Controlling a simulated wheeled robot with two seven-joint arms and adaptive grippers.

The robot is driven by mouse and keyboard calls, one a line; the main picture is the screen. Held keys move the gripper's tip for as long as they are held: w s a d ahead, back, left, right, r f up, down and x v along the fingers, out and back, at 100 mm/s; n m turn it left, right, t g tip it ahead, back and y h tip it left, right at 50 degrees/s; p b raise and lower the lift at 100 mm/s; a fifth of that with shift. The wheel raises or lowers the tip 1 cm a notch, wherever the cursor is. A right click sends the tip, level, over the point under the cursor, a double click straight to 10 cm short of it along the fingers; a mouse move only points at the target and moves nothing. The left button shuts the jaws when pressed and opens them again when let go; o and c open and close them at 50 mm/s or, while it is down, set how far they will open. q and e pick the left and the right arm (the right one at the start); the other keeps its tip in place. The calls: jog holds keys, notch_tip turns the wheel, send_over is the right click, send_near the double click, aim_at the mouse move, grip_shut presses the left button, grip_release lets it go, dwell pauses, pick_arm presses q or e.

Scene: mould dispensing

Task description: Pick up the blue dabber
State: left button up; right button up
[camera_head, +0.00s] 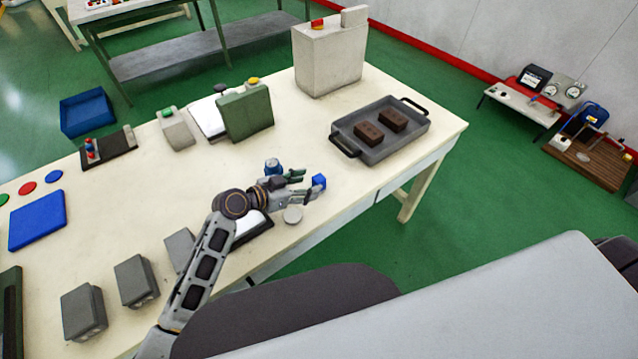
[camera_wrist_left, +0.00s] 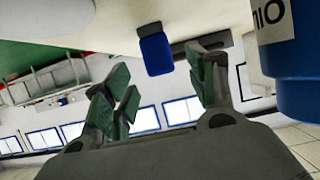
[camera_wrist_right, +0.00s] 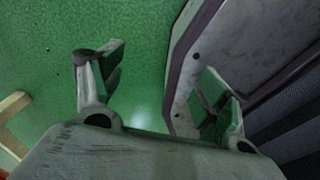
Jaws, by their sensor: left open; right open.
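The blue dabber (camera_head: 319,182) is a small blue block on the cream table, just beyond my left gripper's fingertips (camera_head: 304,184). In the left wrist view, the dabber (camera_wrist_left: 155,52) shows ahead of and between the two open fingers (camera_wrist_left: 158,82), with a gap to each. My left gripper is open and empty, low over the table. My right gripper (camera_wrist_right: 165,75) is open and empty over green floor beside a grey panel; it is not visible in the head view.
A blue labelled jar (camera_head: 272,167) stands close beside my left gripper; it also shows in the left wrist view (camera_wrist_left: 300,95). A pale round disc (camera_head: 292,214) lies nearby. A grey tray (camera_head: 385,152) with two brown blocks and a green box (camera_head: 246,114) stand farther back.

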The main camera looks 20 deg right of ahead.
aim_at(314, 182)
pick_arm(q)
jog(key=shift+d, duration=0.1)
jog(key=shift+w+d+f, duration=0.1)
jog(key=shift+d+f, duration=0.05)
jog(key=shift+w+d+f, duration=0.2)
jog(key=shift+d+f, duration=0.05)
jog(key=shift+d, duration=0.35)
jog(key=shift+x, duration=0.8)
jog(key=shift+w+d+f, duration=0.1)
jog(key=shift+w+d, duration=0.05)
jog(key=shift+d, duration=0.15)
jog(key=shift+w+d+f, duration=0.15)
jog(key=shift+d+f, duration=0.15)
jog(key=shift+d, duration=0.25)
jog(key=shift+c, duration=0.6)
jog(key=c, duration=1)
pick_arm(e)
jog(key=shift+w+a+r, duration=0.15)
jog(key=shift+w+a, duration=0.05)
jog(key=shift+w, duration=0.25)
jog(key=shift+w+a+r, duration=0.1)
jog(key=shift+w+a, duration=0.05)
jog(key=shift+w, duration=0.25)
